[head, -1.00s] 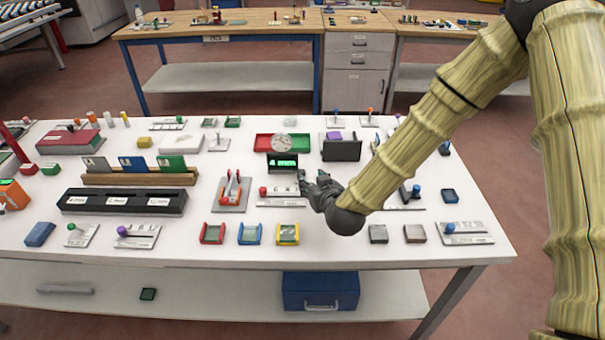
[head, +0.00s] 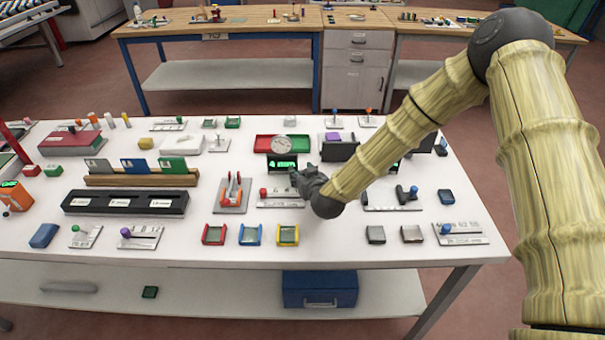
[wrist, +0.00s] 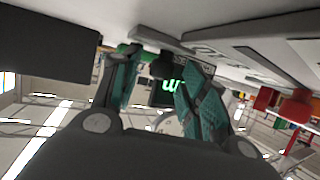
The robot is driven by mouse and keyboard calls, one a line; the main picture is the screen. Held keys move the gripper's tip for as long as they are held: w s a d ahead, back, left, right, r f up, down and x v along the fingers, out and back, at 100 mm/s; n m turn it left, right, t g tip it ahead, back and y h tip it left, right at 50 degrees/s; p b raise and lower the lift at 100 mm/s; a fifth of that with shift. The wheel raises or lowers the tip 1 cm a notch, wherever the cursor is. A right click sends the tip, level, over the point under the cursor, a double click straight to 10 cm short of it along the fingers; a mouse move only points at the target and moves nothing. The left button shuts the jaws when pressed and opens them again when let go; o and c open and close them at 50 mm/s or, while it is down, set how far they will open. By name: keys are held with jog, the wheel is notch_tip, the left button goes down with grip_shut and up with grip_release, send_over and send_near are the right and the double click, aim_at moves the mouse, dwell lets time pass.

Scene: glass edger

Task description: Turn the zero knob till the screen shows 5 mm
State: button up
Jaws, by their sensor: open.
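A small black screen (head: 283,163) with green digits reading 4 mm stands on the white table, left of and behind my gripper. It also shows in the wrist view (wrist: 168,92), seen between the fingers with its green text partly cut off. My gripper (head: 297,177) is just in front of and to the right of the screen. In the wrist view my gripper (wrist: 155,80) has its two green-padded fingers apart. I cannot make out the zero knob for certain; a dark shape lies between the fingertips, and my gripper covers that spot in the head view.
A plate with a red knob (head: 264,191) lies left of my gripper. A red and green tray with a round dial (head: 283,144) is behind the screen. A dark upright panel (head: 340,151) stands to the right.

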grip_shut()
jog(key=shift+a, duration=0.1)
jog(key=shift+a+m+t+h, duration=0.15)
jog(key=shift+m+t+h, duration=0.25)
jog(key=shift+m+h, duration=0.9)
jog(key=shift+a+r+m+h, duration=0.1)
jog(key=shift+m+h, duration=1.5)
jog(key=shift+h, duration=0.5)
